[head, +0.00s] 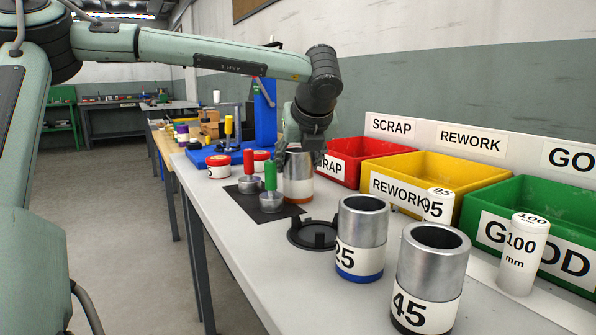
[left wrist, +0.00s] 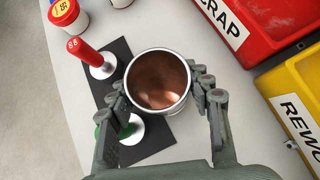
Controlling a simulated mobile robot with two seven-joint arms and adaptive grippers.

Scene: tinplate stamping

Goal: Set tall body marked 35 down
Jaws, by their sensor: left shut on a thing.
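A tall metal body (head: 298,180) with a pale label and an orange-brown band at its base is in my left gripper (head: 302,150). Its number does not show. It is upright beside the dark mat (head: 283,213); I cannot tell whether its base touches the table. In the left wrist view I look down into its open, copper-coloured inside (left wrist: 158,80), with the fingers shut on its two sides. My right gripper is not in view.
Red-handled (head: 249,166) and green-handled (head: 270,178) gauges stand on the mat. A black ring-shaped fixture (head: 315,233), a blue-banded body (head: 361,225) and a body marked 45 (head: 431,270) stand nearer. Red (head: 357,148), yellow (head: 428,167) and green (head: 520,190) bins line the right.

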